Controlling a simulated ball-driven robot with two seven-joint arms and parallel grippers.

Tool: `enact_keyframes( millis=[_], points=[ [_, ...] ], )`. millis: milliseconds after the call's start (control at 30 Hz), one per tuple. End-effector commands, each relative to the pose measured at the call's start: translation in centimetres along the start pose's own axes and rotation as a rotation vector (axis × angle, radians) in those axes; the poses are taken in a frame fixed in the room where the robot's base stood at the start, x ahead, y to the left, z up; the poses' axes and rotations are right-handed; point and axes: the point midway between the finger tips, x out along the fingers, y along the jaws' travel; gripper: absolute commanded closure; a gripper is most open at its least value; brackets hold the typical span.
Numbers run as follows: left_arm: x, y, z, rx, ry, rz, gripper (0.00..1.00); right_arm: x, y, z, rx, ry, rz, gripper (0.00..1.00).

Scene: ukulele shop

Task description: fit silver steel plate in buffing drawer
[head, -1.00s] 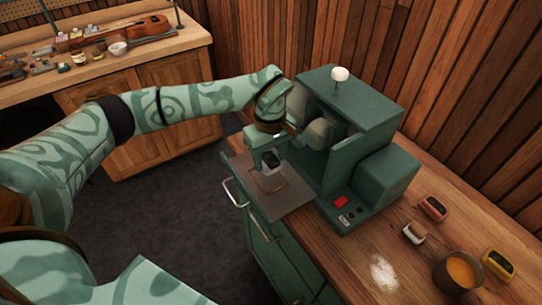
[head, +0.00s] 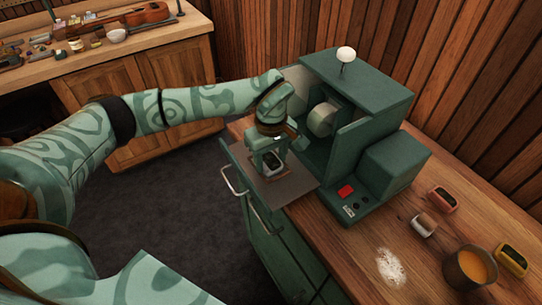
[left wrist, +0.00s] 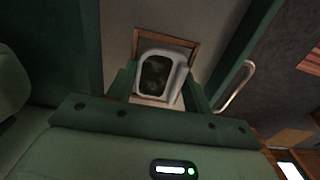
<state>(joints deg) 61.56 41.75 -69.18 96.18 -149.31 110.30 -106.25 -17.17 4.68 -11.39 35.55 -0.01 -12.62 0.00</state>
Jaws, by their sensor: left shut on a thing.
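My left gripper (head: 268,157) is shut on the silver steel plate (head: 273,165), a small rounded piece with a pale rim and dark face. The plate also shows between the fingers in the left wrist view (left wrist: 160,76). It is over the brown rectangular frame in the pulled-out buffing drawer (head: 295,190). In the left wrist view the frame (left wrist: 192,42) shows around part of the plate. I cannot tell whether the plate touches the drawer floor. My right gripper is not in view.
The green buffing machine (head: 390,165) stands close right of the gripper, its wheel (head: 322,118) near the wrist. Red (head: 442,199), silver (head: 423,226) and yellow (head: 511,261) small pieces, an orange-filled cup (head: 468,270) and white powder (head: 391,267) lie on the counter.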

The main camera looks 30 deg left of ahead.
Motion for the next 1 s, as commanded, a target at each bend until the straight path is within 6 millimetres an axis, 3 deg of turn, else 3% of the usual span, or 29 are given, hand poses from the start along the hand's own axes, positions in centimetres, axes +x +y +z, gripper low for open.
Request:
enact_keyframes(
  millis=[733,767,833,1000],
  points=[
    [-0.06,0.0,0.02,0.0,0.0,0.001,0.76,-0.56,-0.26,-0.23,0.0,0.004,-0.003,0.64],
    [-0.06,0.0,0.02,0.0,0.0,0.001,0.44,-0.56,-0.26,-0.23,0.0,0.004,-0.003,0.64],
    [-0.06,0.0,0.02,0.0,0.0,0.001,0.24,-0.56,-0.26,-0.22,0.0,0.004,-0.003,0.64],
    [-0.05,0.0,0.02,0.0,0.0,0.0,0.24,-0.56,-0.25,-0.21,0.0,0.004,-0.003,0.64]
  ],
)
